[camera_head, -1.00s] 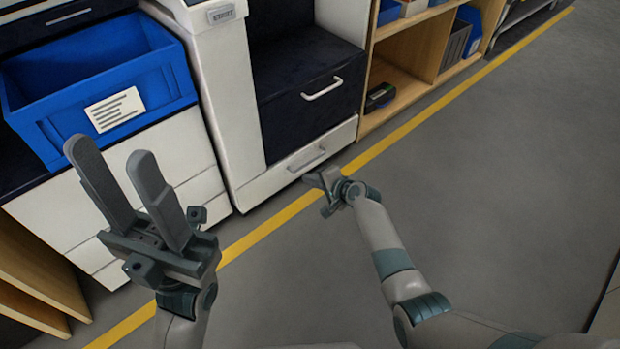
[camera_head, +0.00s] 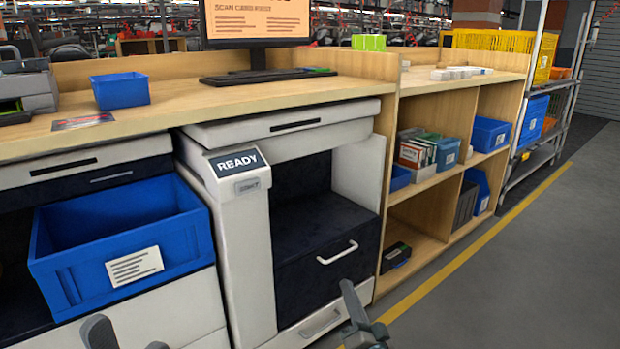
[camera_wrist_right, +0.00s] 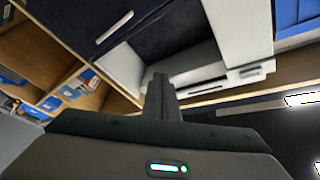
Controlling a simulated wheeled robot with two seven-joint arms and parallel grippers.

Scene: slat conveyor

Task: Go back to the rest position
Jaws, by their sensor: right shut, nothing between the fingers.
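My right gripper (camera_head: 352,300) shows at the bottom centre of the head view, in front of the lower drawers of the white machine. In the right wrist view its fingers (camera_wrist_right: 160,95) are together with nothing between them. My left gripper (camera_head: 127,338) shows only as two grey fingertips at the bottom left edge. The tips stand apart with nothing seen between them; the rest of it is out of frame.
A blue bin (camera_head: 85,285) sits in the left bay beside the white machine (camera_head: 245,260), whose panel reads READY. A wooden counter (camera_head: 190,105) holds a small blue tray (camera_head: 120,90) and a monitor (camera_head: 257,22). Shelves (camera_head: 425,215) stand right. Grey floor (camera_head: 520,290) is clear.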

